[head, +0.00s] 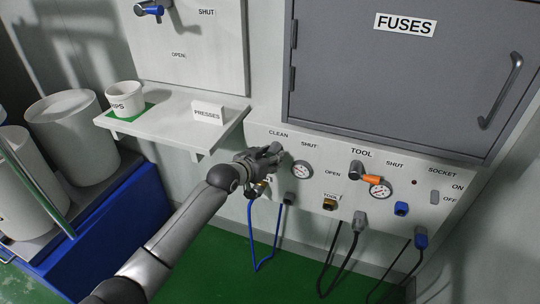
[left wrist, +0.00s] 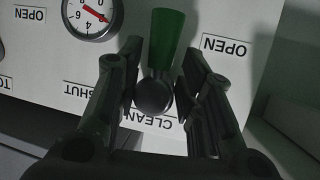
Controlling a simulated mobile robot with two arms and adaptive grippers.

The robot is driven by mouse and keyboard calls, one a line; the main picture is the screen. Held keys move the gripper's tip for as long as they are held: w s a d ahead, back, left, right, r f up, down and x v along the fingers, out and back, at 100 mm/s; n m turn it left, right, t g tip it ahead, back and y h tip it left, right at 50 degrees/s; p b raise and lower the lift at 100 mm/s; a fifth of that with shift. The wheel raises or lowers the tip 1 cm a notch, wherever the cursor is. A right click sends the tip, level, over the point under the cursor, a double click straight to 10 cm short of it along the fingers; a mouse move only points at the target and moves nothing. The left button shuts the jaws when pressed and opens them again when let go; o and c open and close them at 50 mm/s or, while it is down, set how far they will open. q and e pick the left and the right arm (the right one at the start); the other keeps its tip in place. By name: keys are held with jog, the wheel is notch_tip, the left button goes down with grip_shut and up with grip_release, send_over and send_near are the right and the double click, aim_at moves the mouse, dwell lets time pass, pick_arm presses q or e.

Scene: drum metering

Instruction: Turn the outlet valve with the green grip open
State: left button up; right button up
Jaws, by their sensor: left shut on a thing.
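The outlet valve under the CLEAN label has a green grip (left wrist: 166,38) on a dark round hub (left wrist: 154,94). In the left wrist view the grip points up, with the OPEN label to its right and the upside-down SHUT label lower left. My left gripper (head: 275,152) is at this valve on the white panel (head: 320,160). In the head view my gripper hides the handle. My right gripper is not in view.
A gauge (head: 302,170) sits right of the valve. Further right are an orange-gripped TOOL valve (head: 371,180) and its gauge (head: 380,188). A blue hose (head: 252,235) hangs below. A shelf (head: 165,135) with a white cup (head: 125,98) is at upper left.

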pick_arm(q)
jog(key=shift+s+d, duration=0.15)
jog(key=shift+d, duration=0.25)
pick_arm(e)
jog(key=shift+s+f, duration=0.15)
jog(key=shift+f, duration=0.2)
pick_arm(q)
jog(key=o, duration=0.8)
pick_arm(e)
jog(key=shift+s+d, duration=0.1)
pick_arm(q)
jog(key=shift+a, duration=0.15)
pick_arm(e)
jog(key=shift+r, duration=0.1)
pick_arm(q)
jog(key=shift+s+a+r, duration=0.15)
jog(key=shift+s+a, duration=0.15)
jog(key=shift+s, duration=0.05)
jog(key=v, duration=1.1)
jog(key=shift+d, duration=0.15)
